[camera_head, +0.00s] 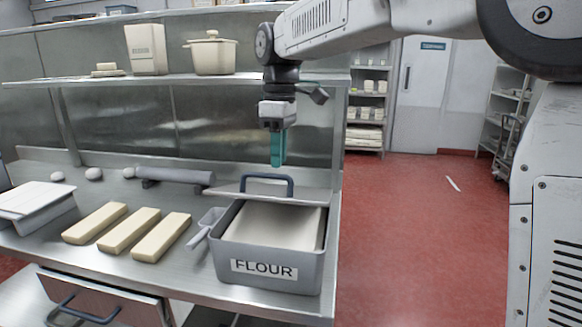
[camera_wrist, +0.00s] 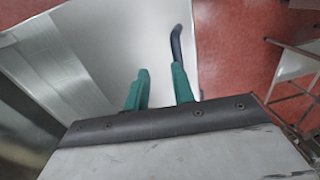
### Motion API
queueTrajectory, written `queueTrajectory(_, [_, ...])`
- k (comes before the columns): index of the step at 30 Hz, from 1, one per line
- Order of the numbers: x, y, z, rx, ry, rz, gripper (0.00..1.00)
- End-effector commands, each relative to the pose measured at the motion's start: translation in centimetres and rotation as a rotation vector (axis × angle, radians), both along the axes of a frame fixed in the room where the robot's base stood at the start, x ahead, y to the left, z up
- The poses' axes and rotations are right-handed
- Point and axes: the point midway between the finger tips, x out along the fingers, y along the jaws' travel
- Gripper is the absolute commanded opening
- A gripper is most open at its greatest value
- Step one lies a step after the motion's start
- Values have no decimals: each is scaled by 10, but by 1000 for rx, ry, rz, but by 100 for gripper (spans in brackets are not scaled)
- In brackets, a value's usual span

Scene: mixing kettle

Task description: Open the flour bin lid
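The grey flour bin (camera_head: 223,255) stands at the front right of the steel counter, with a FLOUR label on its front. Its pale flour (camera_head: 270,225) is in view. The lid (camera_head: 232,191) shows nearly edge-on at the bin's back and reaches past its left side. A dark arched handle (camera_head: 267,179) stands on the lid. My gripper (camera_head: 277,163) points down just above the handle, its teal fingers overlapping in this view. In the wrist view, the fingers of my gripper (camera_wrist: 160,82) are apart. The handle (camera_wrist: 177,42) shows beside the right finger; contact is unclear.
A scoop (camera_head: 203,228) lies left of the bin, then several dough bars (camera_head: 128,230). A rolling pin (camera_head: 175,176) lies behind. A shelf with a pot (camera_head: 212,53) runs above the counter's back. Red floor at right is clear.

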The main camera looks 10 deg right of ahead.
Motion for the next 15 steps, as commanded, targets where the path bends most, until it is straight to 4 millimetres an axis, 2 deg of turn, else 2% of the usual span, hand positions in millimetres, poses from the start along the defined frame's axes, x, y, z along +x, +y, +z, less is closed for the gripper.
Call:
queueTrajectory(5, [-4, 18, 0, -1, -2, 26, 33])
queueTrajectory(10, [-4, 18, 2, -3, -2, 25, 33])
queueTrajectory(15, [-2, 17, 23, -2, -5, 25, 33])
